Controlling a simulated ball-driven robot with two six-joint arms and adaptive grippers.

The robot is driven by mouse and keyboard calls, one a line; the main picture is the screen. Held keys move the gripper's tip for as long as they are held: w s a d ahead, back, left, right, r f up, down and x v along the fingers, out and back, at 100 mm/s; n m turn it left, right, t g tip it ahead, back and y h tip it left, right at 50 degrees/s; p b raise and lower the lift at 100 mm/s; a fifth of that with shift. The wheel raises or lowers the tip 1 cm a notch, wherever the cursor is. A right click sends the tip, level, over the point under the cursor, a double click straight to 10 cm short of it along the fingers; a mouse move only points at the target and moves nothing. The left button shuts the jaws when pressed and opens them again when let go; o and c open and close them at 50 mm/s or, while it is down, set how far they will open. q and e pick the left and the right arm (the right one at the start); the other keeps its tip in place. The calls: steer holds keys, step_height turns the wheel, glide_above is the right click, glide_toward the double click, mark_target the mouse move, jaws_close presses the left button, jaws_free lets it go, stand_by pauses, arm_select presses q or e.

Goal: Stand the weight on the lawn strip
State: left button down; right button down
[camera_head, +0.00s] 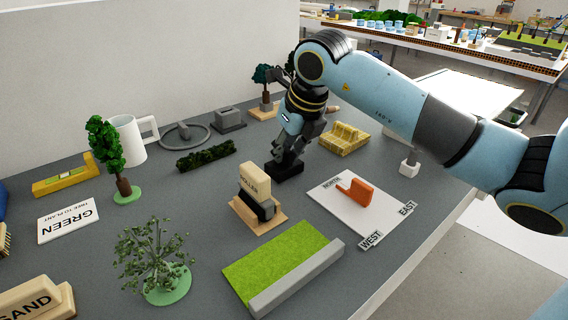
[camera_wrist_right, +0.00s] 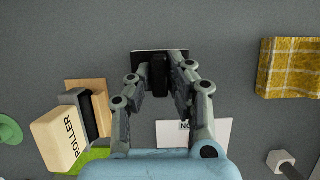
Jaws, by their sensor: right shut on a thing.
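The weight (camera_head: 284,171) is a small black block with a flat base and an upright grip. My right gripper (camera_head: 287,152) points down over it and is shut on its grip. In the right wrist view the weight's dark base (camera_wrist_right: 143,58) lies beyond the fingertips (camera_wrist_right: 160,85). The weight looks upright at table level; I cannot tell whether it touches the table. The lawn strip (camera_head: 272,262) is a flat green rectangle at the front, with a grey kerb along its right side. Its top looks bare. My left gripper is not in view.
The roller block (camera_head: 255,182) on its wooden base stands between the weight and the lawn strip. A white board (camera_head: 335,203) with an orange piece (camera_head: 355,191) lies to the right. A wire-like tree (camera_head: 155,255) stands left of the lawn.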

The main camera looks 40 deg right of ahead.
steer(key=shift+r+p, duration=0.55)
steer(key=shift+r, duration=0.3)
steer(key=shift+r+p, duration=1.1)
steer(key=shift+r, duration=0.6)
steer(key=shift+r, duration=0.1)
